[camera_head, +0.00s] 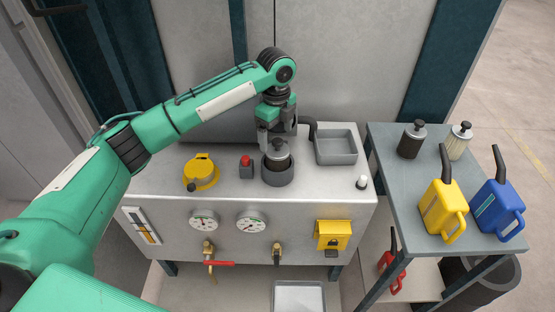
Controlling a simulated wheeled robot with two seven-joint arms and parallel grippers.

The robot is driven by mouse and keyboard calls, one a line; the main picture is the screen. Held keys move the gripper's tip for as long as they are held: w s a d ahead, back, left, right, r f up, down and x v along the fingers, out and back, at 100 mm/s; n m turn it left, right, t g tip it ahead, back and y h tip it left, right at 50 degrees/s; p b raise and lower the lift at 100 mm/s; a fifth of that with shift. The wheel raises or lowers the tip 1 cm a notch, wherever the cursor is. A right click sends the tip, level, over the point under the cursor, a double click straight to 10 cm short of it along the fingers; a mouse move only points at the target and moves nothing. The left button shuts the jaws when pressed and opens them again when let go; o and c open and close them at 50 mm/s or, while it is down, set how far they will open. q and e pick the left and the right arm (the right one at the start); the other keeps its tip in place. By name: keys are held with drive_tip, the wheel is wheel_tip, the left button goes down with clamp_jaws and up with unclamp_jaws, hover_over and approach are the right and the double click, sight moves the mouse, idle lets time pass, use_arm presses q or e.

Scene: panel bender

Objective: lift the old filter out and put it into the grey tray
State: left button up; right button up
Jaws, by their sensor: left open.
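The old filter (277,154), a dark grey cylinder with a small knob on top, stands upright in a dark round housing (277,176) on the metal machine top. My left gripper (277,139) points down right over the filter, with its jaws open at the filter's top. I cannot tell whether a finger touches it. The grey tray (351,159) is a shallow, empty rectangular tray on the machine top, just right of the gripper. My right gripper is not in view.
A yellow cap (201,173) and a red button (246,162) are left of the housing. A small white-topped knob (362,182) is near the right edge.

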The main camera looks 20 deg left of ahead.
sight(277, 140)
use_arm(q)
wheel_tip(277, 140, down, 6)
drive_tip(key=shift+w+r+p, duration=0.15)
drive_tip(key=shift+r+p, duration=0.05)
drive_tip(key=shift+p, duration=0.9)
drive_tip(key=shift+f, duration=0.25)
drive_tip(key=c, duration=1.5)
drive_tip(key=shift+r, duration=0.1)
drive_tip(key=shift+r+b, duration=1.8)
drive_tip(key=shift+r, duration=8.15)
